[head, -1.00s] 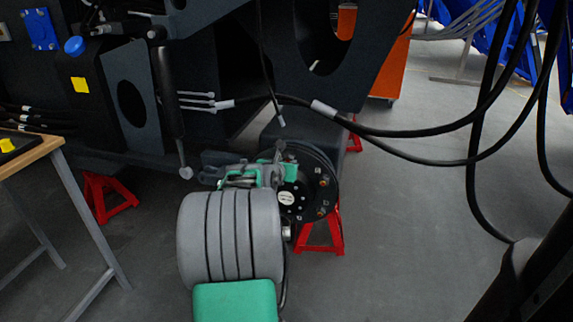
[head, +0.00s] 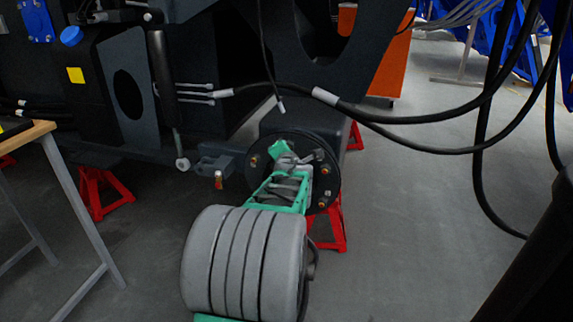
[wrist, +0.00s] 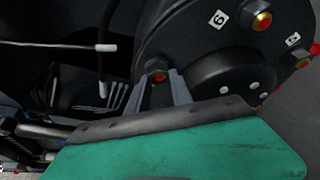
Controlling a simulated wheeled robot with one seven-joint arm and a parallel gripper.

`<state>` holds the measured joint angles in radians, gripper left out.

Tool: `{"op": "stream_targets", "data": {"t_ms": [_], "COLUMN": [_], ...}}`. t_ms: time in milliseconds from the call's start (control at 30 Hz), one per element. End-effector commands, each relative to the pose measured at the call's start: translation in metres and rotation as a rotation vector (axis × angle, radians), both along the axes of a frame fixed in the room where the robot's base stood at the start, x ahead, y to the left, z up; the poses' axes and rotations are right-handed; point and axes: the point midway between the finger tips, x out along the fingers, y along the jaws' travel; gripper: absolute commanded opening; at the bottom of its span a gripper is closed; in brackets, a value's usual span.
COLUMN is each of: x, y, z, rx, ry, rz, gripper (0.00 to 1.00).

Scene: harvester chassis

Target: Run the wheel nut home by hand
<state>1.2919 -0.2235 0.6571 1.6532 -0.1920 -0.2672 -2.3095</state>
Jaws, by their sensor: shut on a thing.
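The round black wheel hub (head: 328,160) stands upright with studs and brass-red nuts around its face. In the wrist view the hub face (wrist: 190,35) fills the upper right. My gripper (head: 284,152) is in front of the hub and hides part of its middle. In the wrist view the two grey fingers of my gripper (wrist: 157,88) are on either side of the wheel nut (wrist: 157,76) at the hub's lower left edge, shut on it. How far this nut sits on its stud cannot be told.
Other nuts (wrist: 261,21) sit on the hub beside number tags. A red stand (head: 328,230) is under the hub. A bracket (head: 215,165) and a cylinder (head: 163,90) are to the left. Black hoses (head: 425,120) hang at the right. A table (head: 25,132) stands at the left.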

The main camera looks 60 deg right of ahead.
Motion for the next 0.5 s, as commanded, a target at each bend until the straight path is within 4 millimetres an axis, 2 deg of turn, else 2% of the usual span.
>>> {"op": "stream_targets", "data": {"t_ms": [100, 300, 400, 500], "x": [-0.0036, -0.0001, 0.0011, 0.0004], "y": [-0.002, -0.0019, -0.0018, -0.0022], "z": [-0.0021, -0.0025, -0.0009, 0.0008], "rx": [0.057, 0.154, 0.185, 0.198], "ry": [-0.356, -0.954, -1.168, -1.266], "rz": [-0.006, -0.001, 0.002, 0.0], "gripper": [0.0, 0.0, 0.0, 0.0]}}
